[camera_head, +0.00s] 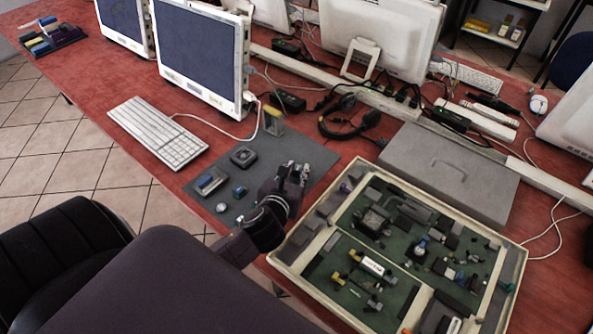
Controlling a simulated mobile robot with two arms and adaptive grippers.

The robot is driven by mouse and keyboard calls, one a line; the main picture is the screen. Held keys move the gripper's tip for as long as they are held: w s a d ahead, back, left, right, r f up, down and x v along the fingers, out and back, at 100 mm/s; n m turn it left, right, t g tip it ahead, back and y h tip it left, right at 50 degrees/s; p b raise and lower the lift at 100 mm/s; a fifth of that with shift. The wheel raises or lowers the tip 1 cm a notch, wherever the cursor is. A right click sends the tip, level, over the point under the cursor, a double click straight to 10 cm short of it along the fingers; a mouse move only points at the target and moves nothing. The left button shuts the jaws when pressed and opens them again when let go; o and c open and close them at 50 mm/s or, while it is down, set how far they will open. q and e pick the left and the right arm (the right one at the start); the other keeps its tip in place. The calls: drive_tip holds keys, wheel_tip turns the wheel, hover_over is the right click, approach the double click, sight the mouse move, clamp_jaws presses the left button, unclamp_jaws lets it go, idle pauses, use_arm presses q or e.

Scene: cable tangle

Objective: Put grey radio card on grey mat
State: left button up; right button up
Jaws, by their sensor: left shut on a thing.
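The grey mat (318,154) lies on the red table in front of the keyboard and monitor. My left gripper (295,172) is over the right part of the mat. It is shut on a small grey piece at its fingertips, which I take for the grey radio card; the fingers hide most of it. I cannot tell whether the piece touches the mat. On the mat are a dark square fan part (243,156), a blue-and-grey block (208,183), a small blue round part (240,191) and an upright yellow-and-grey card (273,120). My right gripper is out of view.
A cream-rimmed tray (300,239) with green boards and many loose parts stands right of my arm. A closed grey case (450,170) lies behind it. A white keyboard (157,134) lies left of the mat. Headphones (350,120) and cables lie behind the mat.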

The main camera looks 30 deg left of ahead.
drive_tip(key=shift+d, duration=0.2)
use_arm(q)
drive_tip(key=shift+f, duration=0.15)
drive_tip(key=o, duration=0.8)
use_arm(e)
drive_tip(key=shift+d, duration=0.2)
